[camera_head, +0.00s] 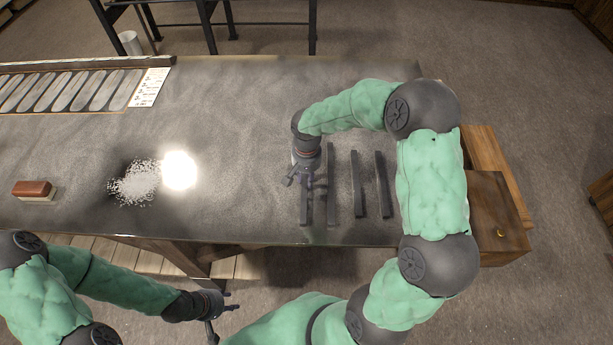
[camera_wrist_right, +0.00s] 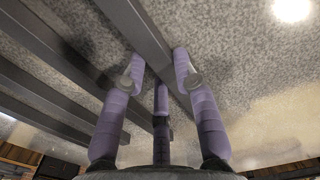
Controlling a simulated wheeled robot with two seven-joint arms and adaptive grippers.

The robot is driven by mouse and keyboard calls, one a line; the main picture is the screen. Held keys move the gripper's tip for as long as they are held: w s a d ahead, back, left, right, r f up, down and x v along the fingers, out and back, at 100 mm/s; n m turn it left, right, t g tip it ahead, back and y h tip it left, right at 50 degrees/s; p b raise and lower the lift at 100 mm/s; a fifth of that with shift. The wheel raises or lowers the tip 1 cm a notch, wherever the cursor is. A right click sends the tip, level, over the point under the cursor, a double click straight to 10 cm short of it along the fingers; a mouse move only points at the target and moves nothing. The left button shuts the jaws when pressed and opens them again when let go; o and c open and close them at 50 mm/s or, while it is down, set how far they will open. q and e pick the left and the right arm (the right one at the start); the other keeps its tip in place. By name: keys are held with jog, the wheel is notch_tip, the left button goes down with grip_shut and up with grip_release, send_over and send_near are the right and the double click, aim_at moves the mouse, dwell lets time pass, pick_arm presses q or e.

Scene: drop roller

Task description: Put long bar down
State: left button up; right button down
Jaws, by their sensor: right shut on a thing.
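My right gripper (camera_head: 303,178) is over the worktable, shut on a dark grey bar (camera_head: 304,208). The bar's near end shows below the fingers in the head view; its far part is hidden by my gripper. In the right wrist view, the purple-grey fingers of my right gripper (camera_wrist_right: 159,72) stand on both sides of the bar (camera_wrist_right: 138,30). Whether the bar touches the tabletop I cannot tell. My left gripper (camera_head: 222,308) hangs in front of the table's near edge, empty, with its fingers apart.
Three similar bars lie to the right: a long one (camera_head: 331,185), and two more (camera_head: 357,185) (camera_head: 382,185). The worktable (camera_head: 240,110) holds white granules (camera_head: 136,185), a red-brown block (camera_head: 33,188) and a slotted rack (camera_head: 70,92). The table's middle is clear.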

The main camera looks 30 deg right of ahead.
jog(key=shift+r, duration=0.1)
jog(key=c, duration=1)
grip_release()
jog(key=shift+o, duration=0.2)
jog(key=shift+r, duration=0.25)
notch_tip(320, 180, up, 12)
jog(key=p, duration=0.1)
jog(key=shift+f+p, duration=0.25)
jog(key=shift+p, duration=0.1)
